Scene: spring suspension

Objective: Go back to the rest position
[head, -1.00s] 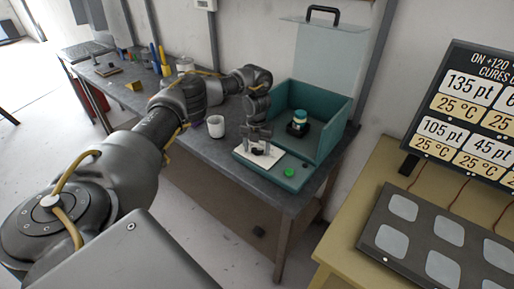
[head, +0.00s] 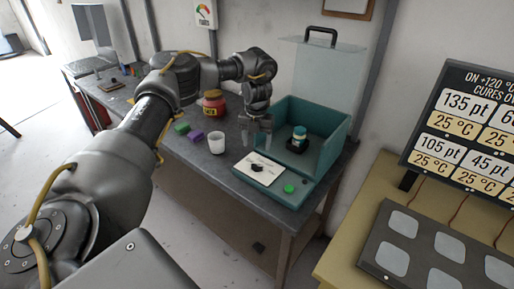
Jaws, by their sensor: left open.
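My left arm comes in from the left and reaches over the grey workbench (head: 222,177). Its gripper (head: 256,146) hangs fingers down, open and empty, above the rear edge of a white card (head: 270,174). A small black piece (head: 257,168) lies on the card, below and apart from the fingers. My right gripper is not in view.
A teal box (head: 335,135) with a raised clear lid (head: 335,70) holds a teal-and-white jar (head: 299,134) on a black base. A green button (head: 289,188) is at its front. A white cup (head: 216,143), red jar (head: 214,103), and green and purple blocks (head: 193,136) stand nearby.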

